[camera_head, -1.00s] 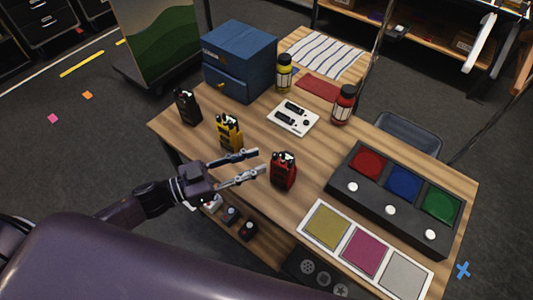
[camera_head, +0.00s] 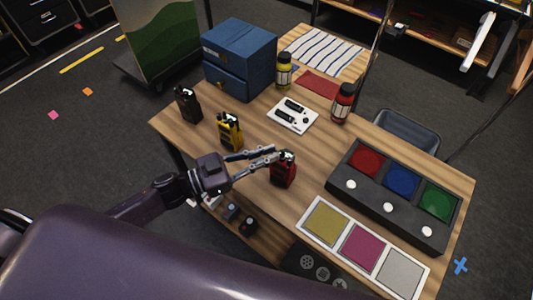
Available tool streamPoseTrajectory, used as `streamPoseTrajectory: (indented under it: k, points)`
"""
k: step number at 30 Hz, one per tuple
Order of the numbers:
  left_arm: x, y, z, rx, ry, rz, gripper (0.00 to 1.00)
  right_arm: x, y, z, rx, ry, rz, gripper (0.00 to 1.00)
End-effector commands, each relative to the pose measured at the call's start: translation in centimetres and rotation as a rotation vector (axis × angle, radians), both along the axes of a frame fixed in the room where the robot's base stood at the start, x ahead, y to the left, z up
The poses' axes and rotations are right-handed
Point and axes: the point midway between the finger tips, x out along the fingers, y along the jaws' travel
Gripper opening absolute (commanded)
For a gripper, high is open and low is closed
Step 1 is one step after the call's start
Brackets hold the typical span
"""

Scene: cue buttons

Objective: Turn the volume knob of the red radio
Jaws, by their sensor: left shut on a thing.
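The red radio (camera_head: 284,172) stands upright on the wooden table, near its front edge. My left gripper (camera_head: 277,154) reaches in from the left with its fingertips at the top of the red radio. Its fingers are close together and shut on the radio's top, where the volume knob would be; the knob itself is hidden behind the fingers. My right gripper is not in view.
A yellow radio (camera_head: 229,131) and a black radio (camera_head: 187,104) stand to the left. A dark button box (camera_head: 345,197) and a tray of coloured squares (camera_head: 343,246) lie to the right. Bottles (camera_head: 343,103), a white panel (camera_head: 293,116) and a blue cabinet (camera_head: 239,59) are farther back.

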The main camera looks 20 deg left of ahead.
Motion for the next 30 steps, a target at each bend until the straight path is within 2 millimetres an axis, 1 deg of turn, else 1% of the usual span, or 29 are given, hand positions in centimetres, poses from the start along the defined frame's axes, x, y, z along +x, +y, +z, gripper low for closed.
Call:
streamPoseTrajectory:
  k: [8,14,20,30]
  points:
    - [0.1,0.1,-0.1,0.002,-0.001,-0.016,0.0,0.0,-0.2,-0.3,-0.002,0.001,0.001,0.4]
    - [0.3,0.3,-0.3,0.005,-0.003,-0.091,0.0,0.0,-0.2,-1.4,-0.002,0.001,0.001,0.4]
    - [0.7,0.5,-0.5,0.006,-0.005,-0.22,0.0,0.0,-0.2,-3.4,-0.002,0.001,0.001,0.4]
    - [1.2,0.6,-0.5,0.005,-0.005,-0.451,0.0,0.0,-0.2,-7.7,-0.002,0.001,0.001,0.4]
